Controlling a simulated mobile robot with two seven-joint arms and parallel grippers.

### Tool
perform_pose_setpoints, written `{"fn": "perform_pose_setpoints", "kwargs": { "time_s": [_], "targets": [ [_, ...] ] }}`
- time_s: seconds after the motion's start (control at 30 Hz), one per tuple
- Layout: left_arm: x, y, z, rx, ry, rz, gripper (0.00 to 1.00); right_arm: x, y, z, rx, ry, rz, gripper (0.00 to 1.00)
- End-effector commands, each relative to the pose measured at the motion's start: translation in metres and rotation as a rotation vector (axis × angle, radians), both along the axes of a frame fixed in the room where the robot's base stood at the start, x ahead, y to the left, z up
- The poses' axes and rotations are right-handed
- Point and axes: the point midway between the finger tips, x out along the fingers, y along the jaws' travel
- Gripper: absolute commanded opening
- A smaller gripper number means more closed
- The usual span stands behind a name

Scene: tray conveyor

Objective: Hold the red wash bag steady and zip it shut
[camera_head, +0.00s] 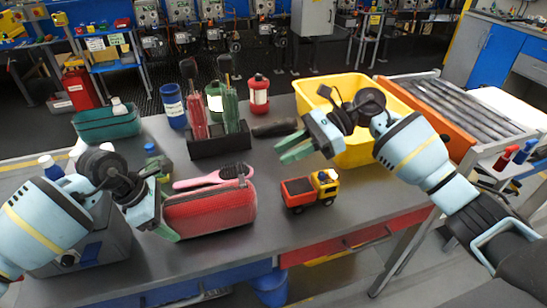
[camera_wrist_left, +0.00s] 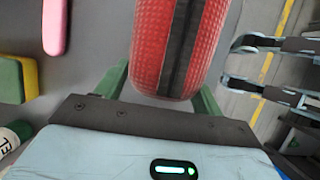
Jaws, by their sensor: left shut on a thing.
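The red wash bag (camera_head: 212,208) lies on the grey table in front of the left side of the box of tools. It also fills the top middle of the left wrist view (camera_wrist_left: 150,45), with a dark zip strip along it. My left gripper (camera_head: 165,206) is shut on the bag's left end, with a green finger on each side in the left wrist view (camera_wrist_left: 162,92). A small dark piece, perhaps the zip pull, shows at the bag's right end. My right gripper (camera_head: 294,147) is raised in front of the yellow crate, its green fingers apart and empty.
A toy truck (camera_head: 311,190) stands right of the bag. A pink brush (camera_head: 212,176) lies just behind it. A black holder with tools (camera_head: 220,143), bottles and a yellow crate (camera_head: 385,140) stand farther back.

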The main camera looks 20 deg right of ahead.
Motion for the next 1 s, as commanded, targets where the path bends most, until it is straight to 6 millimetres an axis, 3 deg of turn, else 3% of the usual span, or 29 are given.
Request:
{"fn": "perform_pose_setpoints", "kwargs": {
  "time_s": [0.47, 0.5, 0.67, 1.0],
  "targets": [
    [-0.0023, -0.0006, -0.0033, 0.004, 0.006, -0.006, 0.34, -0.0003, -0.0052, 0.0015, 0.001, 0.001, 0.002, 0.25],
    [-0.0023, -0.0007, -0.0034, 0.004, 0.006, -0.006, 0.72, -0.0003, -0.0052, 0.0015, 0.001, 0.001, 0.002, 0.25],
    [-0.0016, -0.0006, -0.0024, 0.002, 0.004, -0.004, 0.93, -0.0003, -0.005, 0.0017, 0.001, 0.0, 0.001, 0.25],
    [-0.0003, 0.0008, 0.002, 0.0, 0.001, -0.001, 0.94, -0.0003, -0.0049, 0.0019, 0.001, 0.0, 0.001, 0.25]
  ]
}}
